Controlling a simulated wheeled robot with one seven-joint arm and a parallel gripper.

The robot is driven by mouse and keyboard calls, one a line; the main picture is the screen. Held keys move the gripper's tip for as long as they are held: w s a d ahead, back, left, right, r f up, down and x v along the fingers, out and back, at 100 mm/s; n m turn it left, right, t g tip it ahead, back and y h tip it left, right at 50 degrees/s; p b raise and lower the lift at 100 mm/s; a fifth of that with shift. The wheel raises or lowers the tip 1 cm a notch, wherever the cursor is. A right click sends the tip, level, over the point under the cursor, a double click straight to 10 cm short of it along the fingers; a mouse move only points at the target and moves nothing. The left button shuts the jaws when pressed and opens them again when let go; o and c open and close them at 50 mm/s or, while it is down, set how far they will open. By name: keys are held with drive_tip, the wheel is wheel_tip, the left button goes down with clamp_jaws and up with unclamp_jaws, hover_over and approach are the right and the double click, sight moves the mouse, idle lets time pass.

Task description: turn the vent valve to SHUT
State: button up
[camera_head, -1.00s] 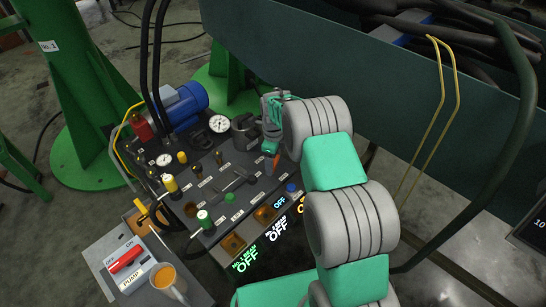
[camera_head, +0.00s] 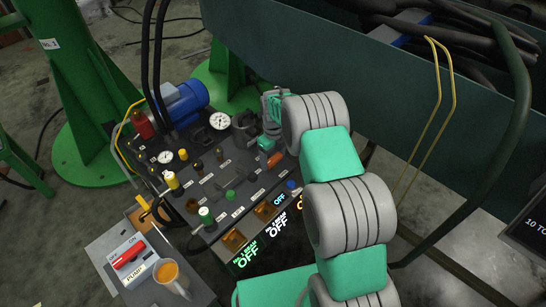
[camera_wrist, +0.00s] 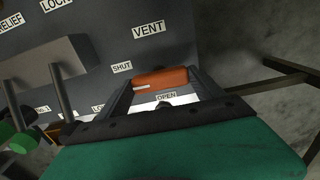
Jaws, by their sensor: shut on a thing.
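The vent valve's orange handle (camera_wrist: 160,77) lies between the fingers of my gripper (camera_wrist: 161,80) in the wrist view. My gripper is shut on it. A white mark shows at the handle's left end, near the gap between the SHUT label (camera_wrist: 121,67) and the OPEN label (camera_wrist: 167,97). The VENT label (camera_wrist: 148,28) is above. In the head view the orange handle (camera_head: 275,159) shows at the panel's right side, just below my gripper (camera_head: 268,140). The fingers and the valve's base are partly hidden there.
The dark panel (camera_head: 203,165) carries several other controls, including a green knob (camera_head: 206,213) and gauges. A grey block with two rods (camera_wrist: 45,75) stands left of my gripper. A cup (camera_head: 170,278) and the pump switch box (camera_head: 131,262) are at the front left.

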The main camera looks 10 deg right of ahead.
sight(274, 159)
drive_tip(key=shift+s+f, duration=0.1)
drive_tip(key=shift+s, duration=0.1)
drive_tip(key=o, duration=1.4)
drive_tip(key=shift+c, duration=0.2)
drive_tip(key=shift+w, duration=0.1)
drive_tip(key=shift+r, duration=0.2)
wheel_tip(274, 159, up, 8)
drive_tip(key=shift+f+p, duration=0.2)
drive_tip(key=shift+p, duration=1)
